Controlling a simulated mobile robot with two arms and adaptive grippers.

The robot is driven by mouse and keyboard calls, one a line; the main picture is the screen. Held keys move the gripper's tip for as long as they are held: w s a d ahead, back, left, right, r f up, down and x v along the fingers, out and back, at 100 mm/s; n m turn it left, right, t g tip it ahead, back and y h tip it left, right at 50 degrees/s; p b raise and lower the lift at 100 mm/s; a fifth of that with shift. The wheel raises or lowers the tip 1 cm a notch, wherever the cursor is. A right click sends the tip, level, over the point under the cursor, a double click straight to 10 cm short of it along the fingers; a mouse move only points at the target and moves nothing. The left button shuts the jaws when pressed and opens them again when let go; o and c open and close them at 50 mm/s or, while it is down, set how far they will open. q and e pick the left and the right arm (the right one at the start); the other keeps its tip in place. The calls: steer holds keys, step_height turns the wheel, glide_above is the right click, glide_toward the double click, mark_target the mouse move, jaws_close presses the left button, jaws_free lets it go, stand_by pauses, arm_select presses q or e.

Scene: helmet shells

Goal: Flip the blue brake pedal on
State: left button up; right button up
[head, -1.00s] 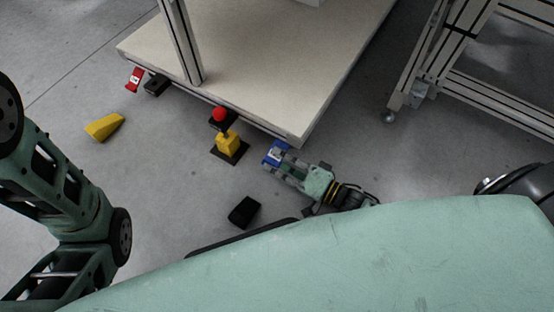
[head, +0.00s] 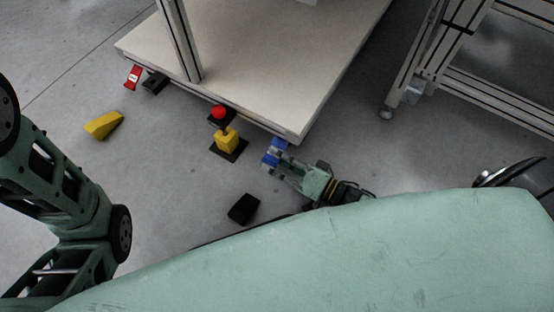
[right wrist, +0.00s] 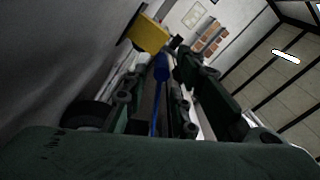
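The blue brake pedal (head: 270,157) is low by the front corner of the pale platform. It is partly hidden by my right gripper (head: 279,162), which reaches it from the lower right. In the right wrist view the blue part (right wrist: 161,67) shows between the two dark green fingers of my right gripper (right wrist: 165,70), with a thin blue strip running down toward the palm. The fingers look spread, with gaps beside the blue part; contact is hard to judge. My left arm stands at the left edge of the head view, and its gripper is out of view.
The pale platform (head: 250,75) is just behind the pedal. A metal frame (head: 480,80) stands at right.

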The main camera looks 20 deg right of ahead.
steer(key=v, duration=1.2)
steer(key=shift+d, duration=0.1)
